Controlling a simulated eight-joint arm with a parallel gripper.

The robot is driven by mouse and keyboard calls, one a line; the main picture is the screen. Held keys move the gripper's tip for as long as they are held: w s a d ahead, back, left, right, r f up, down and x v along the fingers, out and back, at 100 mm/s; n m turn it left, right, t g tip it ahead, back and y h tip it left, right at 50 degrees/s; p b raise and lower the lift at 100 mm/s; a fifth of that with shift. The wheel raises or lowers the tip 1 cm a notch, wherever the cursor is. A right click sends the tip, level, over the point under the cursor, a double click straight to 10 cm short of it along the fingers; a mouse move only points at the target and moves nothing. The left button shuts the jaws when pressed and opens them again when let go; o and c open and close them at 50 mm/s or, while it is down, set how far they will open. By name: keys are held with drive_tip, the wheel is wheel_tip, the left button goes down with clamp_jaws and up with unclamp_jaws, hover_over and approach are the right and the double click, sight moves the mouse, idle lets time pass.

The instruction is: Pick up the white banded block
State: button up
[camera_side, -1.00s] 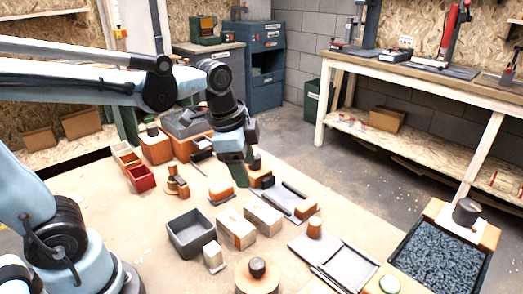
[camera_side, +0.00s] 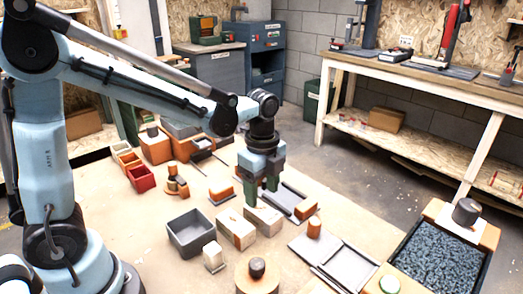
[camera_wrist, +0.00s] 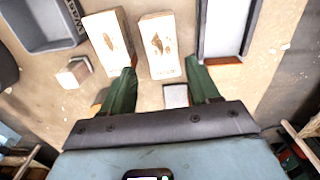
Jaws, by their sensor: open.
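Two pale, brown-marked blocks lie side by side on the table: a left one (camera_side: 236,230) and a right one (camera_side: 264,219). They also show in the wrist view, left (camera_wrist: 108,42) and right (camera_wrist: 158,45). A smaller whitish block (camera_side: 213,257) stands in front of the left one; it shows in the wrist view too (camera_wrist: 74,73). I cannot tell surely which is the white banded block. My gripper (camera_side: 261,192) is open and empty, pointing down just behind the pale pair. In the wrist view its green fingers (camera_wrist: 161,68) reach toward the pair's near ends.
A dark open box (camera_side: 191,233) stands left of the pale blocks. Grey trays (camera_side: 337,262) lie to the right, with an orange piece (camera_side: 314,228) beside them. A round wooden piece with a dark knob (camera_side: 257,268) stands in front. An orange block (camera_side: 221,192) stands left of the gripper.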

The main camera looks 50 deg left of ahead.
sight(263, 210)
drive_tip(key=shift+w+f, duration=0.15)
drive_tip(key=shift+f, duration=2.85)
drive_tip(key=c, duration=0.8)
drive_tip(key=shift+c, duration=0.3)
drive_tip(key=shift+r, duration=0.15)
